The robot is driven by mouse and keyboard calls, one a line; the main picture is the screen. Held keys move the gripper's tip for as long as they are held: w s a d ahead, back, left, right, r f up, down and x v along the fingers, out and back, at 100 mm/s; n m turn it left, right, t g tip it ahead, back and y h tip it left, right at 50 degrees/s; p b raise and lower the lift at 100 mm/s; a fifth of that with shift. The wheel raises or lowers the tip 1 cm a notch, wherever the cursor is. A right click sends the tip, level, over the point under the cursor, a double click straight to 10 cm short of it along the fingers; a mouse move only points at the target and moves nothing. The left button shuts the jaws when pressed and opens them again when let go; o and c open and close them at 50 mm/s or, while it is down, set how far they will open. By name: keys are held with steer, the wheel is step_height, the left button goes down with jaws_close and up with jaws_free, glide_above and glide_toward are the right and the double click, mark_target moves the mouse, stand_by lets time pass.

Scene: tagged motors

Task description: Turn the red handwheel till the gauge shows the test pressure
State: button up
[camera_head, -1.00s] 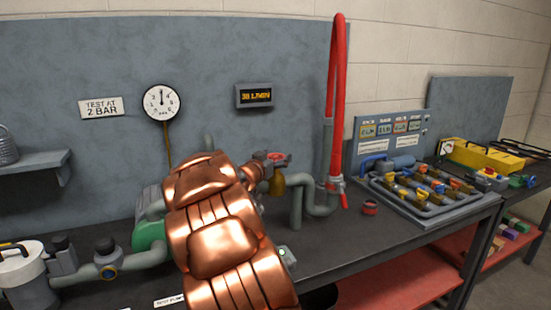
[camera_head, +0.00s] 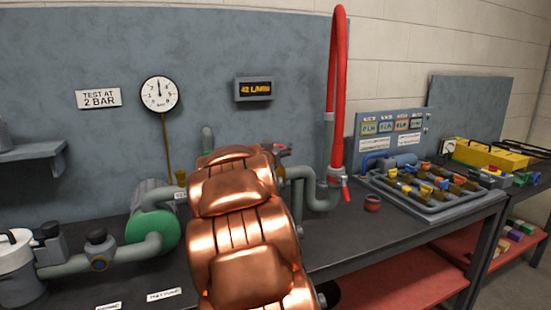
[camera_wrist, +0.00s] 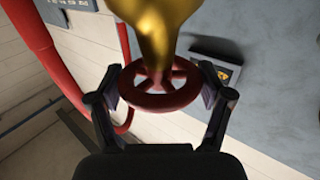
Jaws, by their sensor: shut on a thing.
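The red handwheel (camera_wrist: 128,98) sits on a brass valve body (camera_wrist: 155,30) in the wrist view. My gripper (camera_wrist: 160,92) has its two dark fingers on opposite sides of the rim, shut on it. In the head view my copper-coloured arm covers most of the handwheel; only a bit of red (camera_head: 283,153) shows. The round white gauge (camera_head: 159,93) hangs on the grey wall panel, its needle pointing about straight up. The sign (camera_head: 98,98) beside it reads "TEST AT 2 BAR".
A digital display (camera_head: 254,89) reads about 42 L/MIN. The green-faced pump (camera_head: 152,228) and grey pipes stand left of my arm. A valve rack (camera_head: 420,195) and a small red ring (camera_head: 372,202) lie right.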

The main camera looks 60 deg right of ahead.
steer(key=shift+w+f+n+t+y+b, duration=0.1)
steer(key=shift+n+t+y+b, duration=0.4)
steer(key=shift+b, duration=1.1)
steer(key=shift+w+f+n+t+y+b, duration=0.1)
steer(key=shift+n+t+b, duration=0.4)
steer(key=shift+t+b, duration=0.8)
steer(key=shift+s+r+n+y+b, duration=0.2)
steer(key=shift+n+y+b, duration=0.1)
steer(key=shift+b, duration=0.65)
steer(key=shift+w, duration=0.1)
steer(key=o, duration=1.1)
steer(key=shift+v, duration=6.1)
